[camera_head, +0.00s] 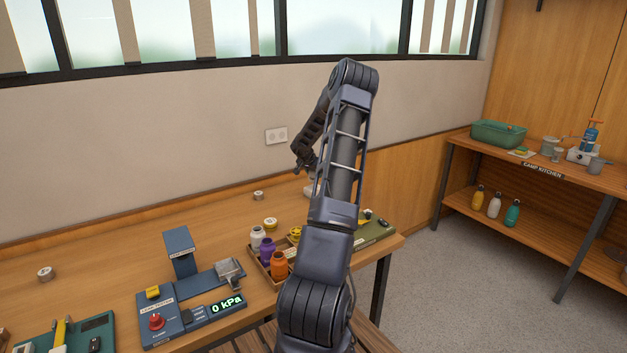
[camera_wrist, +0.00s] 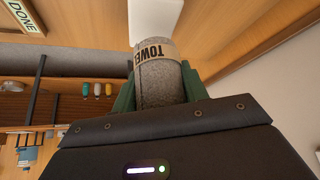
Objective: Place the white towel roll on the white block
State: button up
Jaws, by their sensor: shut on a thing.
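My gripper (camera_wrist: 158,92) is shut on a towel roll (camera_wrist: 160,83), with one green finger on each side. The roll looks grey, with a pale band lettered "TOWE…". A white block (camera_wrist: 155,20) shows just beyond the roll's far end in the wrist view. The roll's end overlaps the block in the picture; I cannot tell whether they touch. In the head view my arm hides the gripper and the roll, and only a small pale piece beside the arm shows, which I cannot identify.
A tray of bottles (camera_head: 256,267) stands on the bench left of my arm. A "DONE" sign (camera_wrist: 22,14) shows in the wrist view. The camp kitchen shelf (camera_head: 543,172) stands at right, across open floor.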

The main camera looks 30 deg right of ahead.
jog(key=shift+f, duration=1.5)
jog(key=shift+f, duration=0.1)
jog(key=o, duration=1)
